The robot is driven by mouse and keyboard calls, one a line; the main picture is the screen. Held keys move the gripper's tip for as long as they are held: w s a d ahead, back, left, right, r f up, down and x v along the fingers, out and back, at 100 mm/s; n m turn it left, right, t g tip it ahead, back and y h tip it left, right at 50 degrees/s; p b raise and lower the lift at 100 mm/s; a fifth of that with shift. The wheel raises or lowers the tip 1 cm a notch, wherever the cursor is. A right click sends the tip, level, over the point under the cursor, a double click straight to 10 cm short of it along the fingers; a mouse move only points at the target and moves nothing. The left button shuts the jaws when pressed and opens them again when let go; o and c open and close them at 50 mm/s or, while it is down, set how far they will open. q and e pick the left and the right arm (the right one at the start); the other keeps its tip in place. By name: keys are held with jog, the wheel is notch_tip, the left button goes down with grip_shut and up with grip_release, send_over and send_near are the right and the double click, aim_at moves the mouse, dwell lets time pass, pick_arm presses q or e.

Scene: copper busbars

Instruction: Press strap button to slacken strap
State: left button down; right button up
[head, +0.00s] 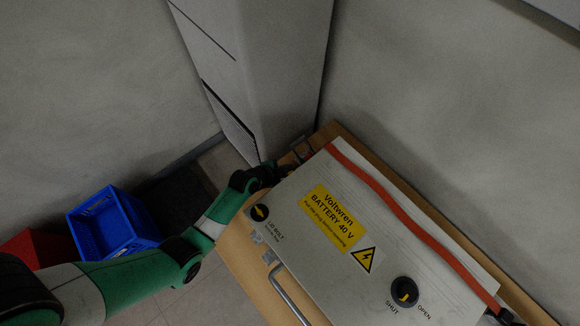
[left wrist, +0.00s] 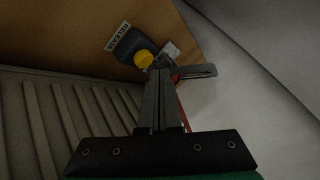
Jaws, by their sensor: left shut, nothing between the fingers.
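The strap button (left wrist: 144,60) is a round yellow knob on a dark buckle (left wrist: 128,46) beside a RELEASE label, seen in the left wrist view. My left gripper (left wrist: 160,72) is shut and empty, with its fingertips close to the button's lower right. I cannot tell whether they touch it. The orange strap (head: 400,215) runs along the top of the grey battery box (head: 310,255) in the head view. There my left arm reaches the box's far left corner, and the gripper tips are hard to make out. My right gripper is not in view.
The box stands on a wooden table (head: 236,252) near a pale column (head: 265,60). The lid has a lid bolt knob (head: 260,212) and an OPEN/SHUT knob (head: 405,291). A metal handle (head: 286,295) is at the front side. A blue crate (head: 110,225) is at the left.

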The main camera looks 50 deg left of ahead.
pick_arm(q)
notch_tip(320, 180, up, 5)
jog(key=p, duration=0.4)
jog(key=shift+p, duration=0.3)
dwell(0.7)
